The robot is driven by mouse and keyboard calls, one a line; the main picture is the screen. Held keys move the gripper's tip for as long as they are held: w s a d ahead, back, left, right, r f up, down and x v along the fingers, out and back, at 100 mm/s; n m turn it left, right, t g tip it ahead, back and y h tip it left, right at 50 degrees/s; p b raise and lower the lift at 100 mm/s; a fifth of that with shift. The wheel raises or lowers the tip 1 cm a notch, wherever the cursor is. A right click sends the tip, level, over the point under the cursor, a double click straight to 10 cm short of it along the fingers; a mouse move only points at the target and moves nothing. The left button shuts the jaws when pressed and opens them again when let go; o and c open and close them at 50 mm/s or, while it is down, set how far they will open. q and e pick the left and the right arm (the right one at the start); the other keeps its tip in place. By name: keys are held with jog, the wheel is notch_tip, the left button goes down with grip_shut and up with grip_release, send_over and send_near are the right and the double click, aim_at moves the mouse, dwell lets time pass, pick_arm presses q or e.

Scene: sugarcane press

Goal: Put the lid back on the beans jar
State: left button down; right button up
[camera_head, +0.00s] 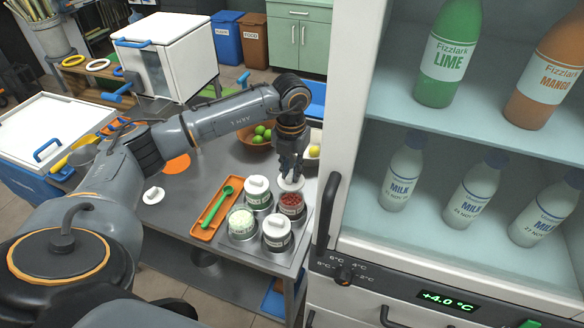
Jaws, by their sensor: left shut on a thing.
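My left gripper (291,160) points down and is shut on a white lid (291,184). The lid is just above and slightly behind an open jar of red contents, which look like beans (291,204). I cannot tell whether the lid touches the jar's rim. Another open jar (242,222) holds pale contents. Two jars have white lids on: one behind (258,192) and one in front (276,232). A second loose white lid (153,195) lies on the metal table at the left. My right gripper is out of view.
An orange tray (203,232) with a green spoon (217,207) lies left of the jars. A bowl of limes (258,140) stands behind. A fridge (322,215) with bottles stands close on the right. The table between the loose lid and the tray is clear.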

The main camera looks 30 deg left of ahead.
aim_at(291, 185)
pick_arm(q)
notch_tip(291, 185, down, 4)
jog(key=shift+r+b, duration=0.1)
jog(key=shift+b, duration=0.95)
jog(key=shift+w+f+b, duration=0.1)
jog(key=shift+f+b, duration=0.5)
jog(key=shift+f, duration=0.25)
jog(key=shift+f+b, duration=0.15)
jog(key=shift+b, duration=0.15)
dwell(0.6)
dwell(0.3)
jog(key=c, duration=0.7)
grip_release()
jog(key=shift+c, duration=0.2)
